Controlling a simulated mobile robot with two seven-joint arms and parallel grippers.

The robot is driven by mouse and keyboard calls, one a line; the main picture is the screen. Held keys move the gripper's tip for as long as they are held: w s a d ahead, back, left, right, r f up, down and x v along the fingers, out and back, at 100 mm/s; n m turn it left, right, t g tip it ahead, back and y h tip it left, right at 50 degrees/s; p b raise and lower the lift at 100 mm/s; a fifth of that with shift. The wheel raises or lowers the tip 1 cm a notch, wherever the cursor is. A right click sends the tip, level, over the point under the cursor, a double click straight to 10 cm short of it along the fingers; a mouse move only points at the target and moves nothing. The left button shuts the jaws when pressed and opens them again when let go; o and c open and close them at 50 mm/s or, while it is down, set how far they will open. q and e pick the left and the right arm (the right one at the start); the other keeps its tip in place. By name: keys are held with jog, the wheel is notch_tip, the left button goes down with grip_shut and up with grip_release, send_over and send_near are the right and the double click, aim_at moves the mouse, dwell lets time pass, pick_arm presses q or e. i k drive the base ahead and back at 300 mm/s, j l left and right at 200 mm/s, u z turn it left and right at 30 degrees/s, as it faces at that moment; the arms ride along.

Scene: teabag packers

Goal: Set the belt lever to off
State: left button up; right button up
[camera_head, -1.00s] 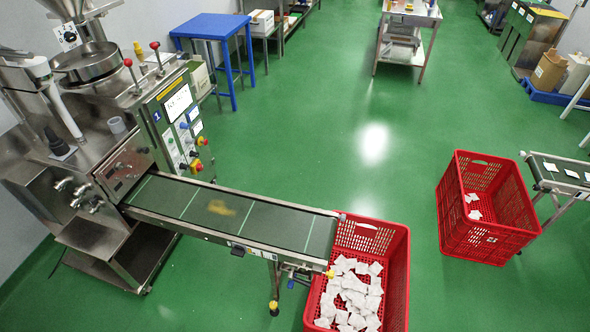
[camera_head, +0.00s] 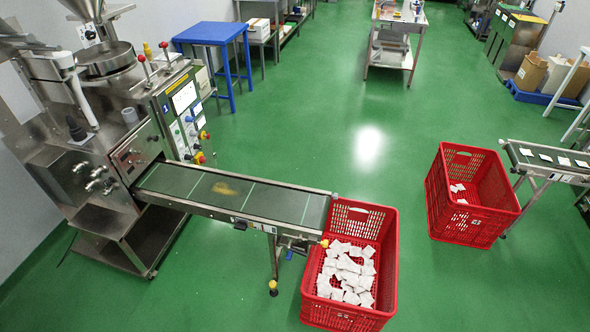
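The packing machine (camera_head: 187,130) stands at the left with a green conveyor belt (camera_head: 280,203) running out of it to the right. A small black part (camera_head: 240,224) sits on the belt's front side rail; I cannot tell whether it is the belt lever or how it is set. Two levers with red ball knobs, one left (camera_head: 141,58) and one right (camera_head: 163,45), stand upright on top of the machine. The control panel (camera_head: 190,118) carries small coloured knobs and buttons. Neither of my grippers is in view.
A red crate (camera_head: 388,270) holding several white teabags stands at the belt's end. Another red crate (camera_head: 435,195) stands at the right under a second conveyor's (camera_head: 516,160) end. A blue table (camera_head: 212,32) is behind the machine. Green floor between the crates is clear.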

aim_at(289, 246)
jog(key=i+j+z, duration=0.35)
jog(key=j, duration=0.25)
jog(key=i+j+z, duration=0.15)
jog(key=i+j+u, duration=0.1)
jog(key=u, duration=0.9)
jog(key=j, duration=0.1)
